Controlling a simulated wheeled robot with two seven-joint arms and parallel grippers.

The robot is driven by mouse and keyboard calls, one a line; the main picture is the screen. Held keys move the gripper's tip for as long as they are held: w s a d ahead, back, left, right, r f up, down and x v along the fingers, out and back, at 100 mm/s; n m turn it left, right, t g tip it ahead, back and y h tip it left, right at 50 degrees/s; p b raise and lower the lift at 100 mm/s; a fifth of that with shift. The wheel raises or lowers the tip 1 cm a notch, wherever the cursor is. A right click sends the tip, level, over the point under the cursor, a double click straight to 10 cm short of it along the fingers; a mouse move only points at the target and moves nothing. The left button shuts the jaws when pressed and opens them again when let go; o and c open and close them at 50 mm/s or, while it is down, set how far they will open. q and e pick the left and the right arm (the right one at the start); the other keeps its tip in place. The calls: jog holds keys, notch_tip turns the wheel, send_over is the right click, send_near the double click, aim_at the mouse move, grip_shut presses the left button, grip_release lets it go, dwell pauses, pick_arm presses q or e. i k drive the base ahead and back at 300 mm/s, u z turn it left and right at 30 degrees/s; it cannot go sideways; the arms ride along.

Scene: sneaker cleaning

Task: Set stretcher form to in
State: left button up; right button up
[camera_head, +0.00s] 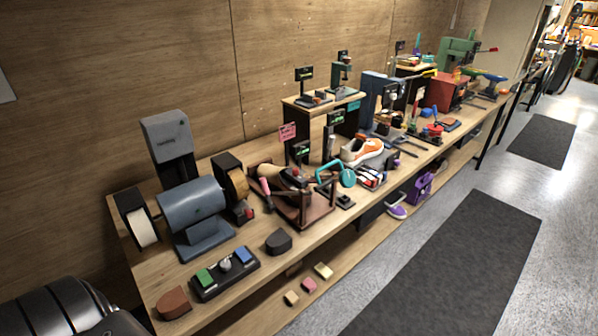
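A tan, foot-shaped form (283,176), which looks like the stretcher form, lies in a brown wooden frame (305,213) at the middle of the workbench. A pink-handled part (266,193) stands at its left and a teal curved clamp (347,178) at its right. The form is small in view, and I cannot tell how far in or out it is set. An orange and white sneaker (362,151) rests behind the frame. Neither of my grippers is in view.
A dark block (279,241) lies between box and frame. The floor with a dark mat (455,265) is clear to the right.

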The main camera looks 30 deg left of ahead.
aim_at(304, 178)
jog(key=z, duration=0.9)
jog(key=i, duration=2.15)
jog(key=u, duration=3.8)
